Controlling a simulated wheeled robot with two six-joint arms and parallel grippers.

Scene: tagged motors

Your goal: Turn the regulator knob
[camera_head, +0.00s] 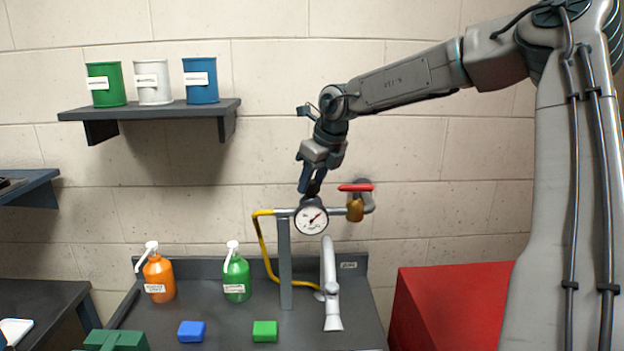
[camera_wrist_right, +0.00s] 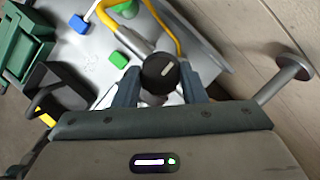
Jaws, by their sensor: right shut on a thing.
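The regulator knob (camera_wrist_right: 160,72) is round and black with a pale line on its top. In the right wrist view it sits between the two fingers of my right gripper (camera_wrist_right: 160,92), which is shut on it from both sides. In the head view my right gripper (camera_head: 311,186) comes down from above onto the knob, over the white round gauge (camera_head: 311,219) with its red needle. The fingers cover much of the knob there. My left gripper is not in view.
A red-handled valve (camera_head: 356,188) with a brass body stands close right of the gauge. A yellow hose (camera_head: 262,245) hangs left. A grey faucet (camera_head: 329,280), orange bottle (camera_head: 158,277) and green bottle (camera_head: 236,277) stand on the counter below. A shelf (camera_head: 150,110) holds three cans.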

